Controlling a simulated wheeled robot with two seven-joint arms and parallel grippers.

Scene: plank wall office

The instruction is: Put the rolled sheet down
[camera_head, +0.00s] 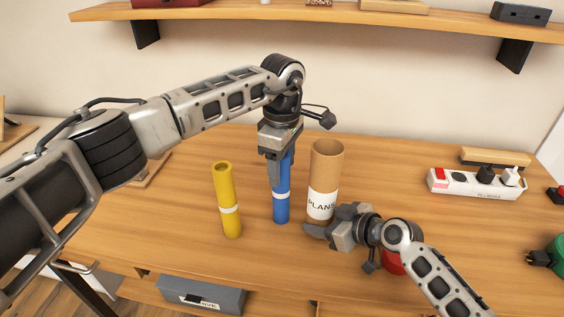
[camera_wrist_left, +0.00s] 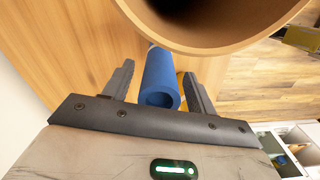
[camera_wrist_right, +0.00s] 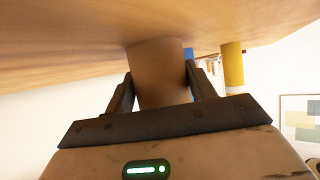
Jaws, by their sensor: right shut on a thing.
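A blue rolled sheet (camera_head: 281,203) with a white band stands upright on the table, just left of the cardboard tube. My left gripper (camera_head: 279,172) is above it, pointing down, its fingers on either side of the roll's top. In the left wrist view the blue roll (camera_wrist_left: 160,82) is between the spread fingers, with a gap on its left side. The cardboard tube (camera_head: 325,167), labelled PLANS, stands upright with an open top. My right gripper (camera_head: 318,229) is shut on the tube low down; the right wrist view shows the tube (camera_wrist_right: 160,75) between its fingers.
A yellow rolled sheet (camera_head: 225,190) stands upright left of the blue one. A red object (camera_head: 393,262) is partly hidden under my right arm. A power strip (camera_head: 475,184) lies at the right. A wall shelf (camera_head: 330,14) runs along the back. The table's front edge is near.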

